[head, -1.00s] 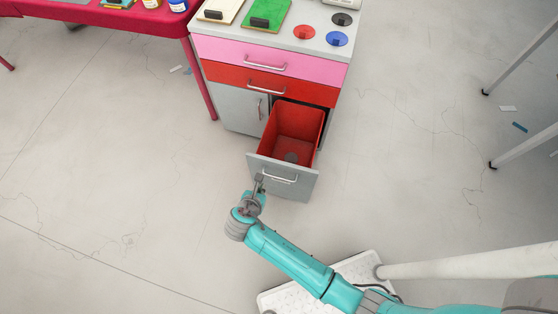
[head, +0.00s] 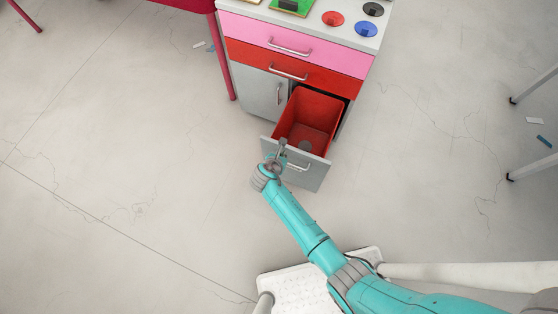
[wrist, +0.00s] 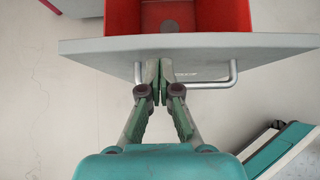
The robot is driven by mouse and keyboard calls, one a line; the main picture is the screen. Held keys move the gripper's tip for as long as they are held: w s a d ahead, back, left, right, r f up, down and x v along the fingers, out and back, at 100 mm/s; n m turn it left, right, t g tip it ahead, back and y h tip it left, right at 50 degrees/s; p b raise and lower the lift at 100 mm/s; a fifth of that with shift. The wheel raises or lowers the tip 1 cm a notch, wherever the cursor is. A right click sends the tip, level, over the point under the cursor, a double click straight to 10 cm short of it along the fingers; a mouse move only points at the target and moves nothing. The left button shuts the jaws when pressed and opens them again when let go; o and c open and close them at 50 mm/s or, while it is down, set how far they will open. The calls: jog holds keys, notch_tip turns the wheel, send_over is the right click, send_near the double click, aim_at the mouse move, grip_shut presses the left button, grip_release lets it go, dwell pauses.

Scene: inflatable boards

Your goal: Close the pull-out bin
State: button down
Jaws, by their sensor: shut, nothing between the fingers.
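The pull-out bin is a red bin (head: 308,118) behind a grey front panel (head: 308,175) with a silver bar handle (head: 298,165). It stands pulled out from the lower right of the cabinet. In the wrist view the panel's top edge (wrist: 270,42) runs across the picture, with the red bin (wrist: 225,15) behind it. My gripper (head: 282,148) is at the left part of the panel.
The cabinet has a pink drawer (head: 290,45), a red drawer (head: 285,68) and a grey door (head: 262,98), all shut. A magenta table leg (head: 226,70) stands to its left. White table legs (head: 530,165) stand at the right. The floor left of the bin is clear.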

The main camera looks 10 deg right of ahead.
jog(key=shift+w+d, duration=0.3)
jog(key=shift+w, duration=0.05)
jog(key=shift+w, duration=0.1)
